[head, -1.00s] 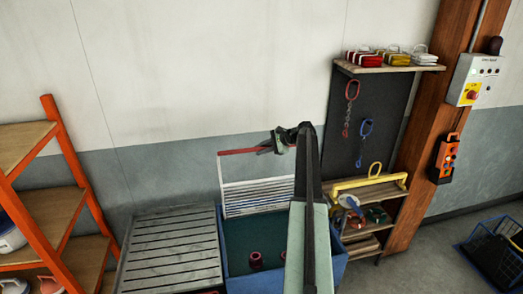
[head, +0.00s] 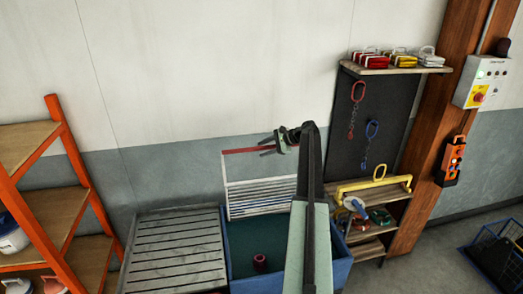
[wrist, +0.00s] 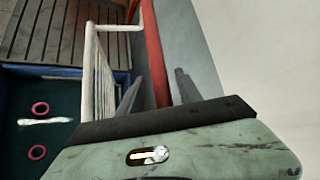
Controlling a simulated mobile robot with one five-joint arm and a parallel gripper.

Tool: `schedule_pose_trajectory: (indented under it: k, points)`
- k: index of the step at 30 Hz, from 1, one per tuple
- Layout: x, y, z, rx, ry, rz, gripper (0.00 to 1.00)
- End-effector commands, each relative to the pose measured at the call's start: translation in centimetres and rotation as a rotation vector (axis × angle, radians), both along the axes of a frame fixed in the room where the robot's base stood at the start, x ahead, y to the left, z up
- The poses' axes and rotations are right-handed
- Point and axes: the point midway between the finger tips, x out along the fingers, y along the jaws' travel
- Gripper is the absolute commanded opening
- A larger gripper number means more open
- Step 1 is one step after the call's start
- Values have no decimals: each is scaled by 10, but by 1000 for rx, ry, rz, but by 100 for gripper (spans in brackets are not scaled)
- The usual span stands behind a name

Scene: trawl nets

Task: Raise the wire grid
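The white wire grid (head: 262,198) stands upright at the back of the blue tub (head: 339,268), against the wall. A red bar (head: 240,151) runs along its top. My gripper (head: 268,148) is at the right part of this bar, with its fingers pointing left. In the wrist view my gripper (wrist: 158,92) has its fingers apart, with the red bar (wrist: 153,45) running between them. I cannot make out contact with the bar. The grid's white frame (wrist: 90,55) shows left of the fingers. My arm hides part of the tub.
A slatted grey table (head: 175,250) stands left of the tub. A red ring-shaped piece (head: 260,262) lies in the tub. An orange shelf rack (head: 75,150) is at the far left. A tool shelf (head: 402,190) and a dark board with chains (head: 385,110) stand at the right.

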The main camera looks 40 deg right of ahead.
Motion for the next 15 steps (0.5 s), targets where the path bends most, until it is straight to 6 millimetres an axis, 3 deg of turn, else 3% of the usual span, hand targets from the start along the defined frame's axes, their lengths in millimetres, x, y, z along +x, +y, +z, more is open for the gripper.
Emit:
schedule_pose_trajectory:
  k: [5, 15]
  points:
    - [-10, -6, 10, -1, 0, -2, 41]
    - [-54, -29, 44, 1, -2, -1, 41]
